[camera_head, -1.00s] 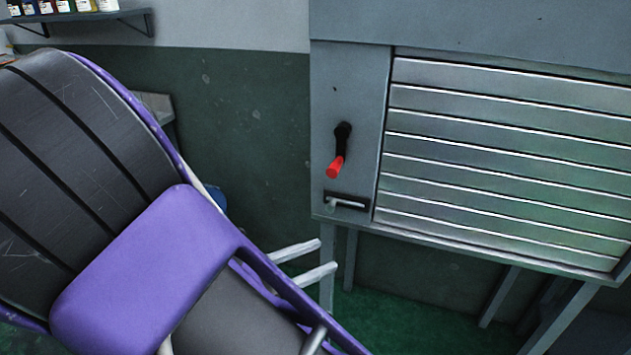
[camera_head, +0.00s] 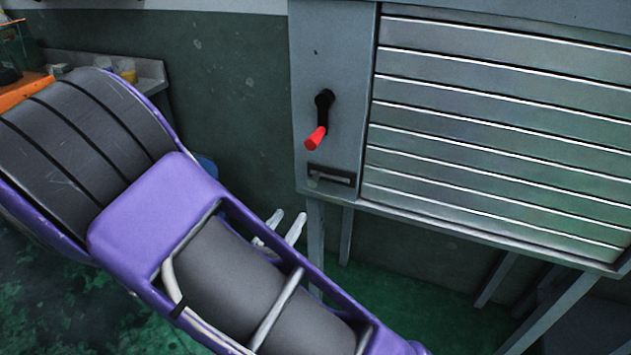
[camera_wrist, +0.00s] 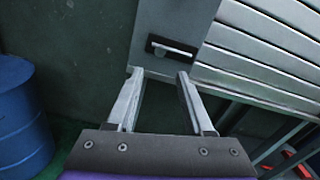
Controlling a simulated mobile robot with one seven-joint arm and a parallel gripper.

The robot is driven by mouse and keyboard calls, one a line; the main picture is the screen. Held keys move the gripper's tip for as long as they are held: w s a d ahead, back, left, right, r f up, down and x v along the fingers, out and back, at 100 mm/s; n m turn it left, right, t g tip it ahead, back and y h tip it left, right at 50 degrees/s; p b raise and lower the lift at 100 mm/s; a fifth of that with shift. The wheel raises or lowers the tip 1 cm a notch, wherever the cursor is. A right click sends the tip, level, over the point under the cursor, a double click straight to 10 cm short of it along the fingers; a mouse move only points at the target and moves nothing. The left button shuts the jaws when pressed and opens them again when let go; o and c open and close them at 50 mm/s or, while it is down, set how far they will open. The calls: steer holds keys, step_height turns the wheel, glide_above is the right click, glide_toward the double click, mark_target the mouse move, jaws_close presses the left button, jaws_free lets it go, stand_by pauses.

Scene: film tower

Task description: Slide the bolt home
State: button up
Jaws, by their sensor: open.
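The bolt (camera_head: 330,180) is a small pale metal bar in a dark recessed slot low on the grey panel at the cabinet's left side. In the wrist view the bolt (camera_wrist: 172,50) lies just beyond and above the fingertips, nearly level across its dark plate. My gripper (camera_head: 284,219) is open and empty, to the lower left of the bolt in the head view and apart from it. In the wrist view my gripper (camera_wrist: 159,74) has both pale fingers spread, with the tips short of the plate. My arm hides part of the left side in the head view.
A black crank with a red handle (camera_head: 316,138) hangs above the bolt. A ribbed metal shutter (camera_head: 500,130) is to the right. Cabinet legs (camera_head: 346,236) stand below. A blue drum (camera_wrist: 20,115) stands at the left. A side table (camera_head: 145,80) is behind my arm.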

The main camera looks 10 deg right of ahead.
mark_target(310, 186)
steer(key=b+x, duration=0.1)
steer(key=x, duration=1.3)
jaws_close()
stand_by(0.9)
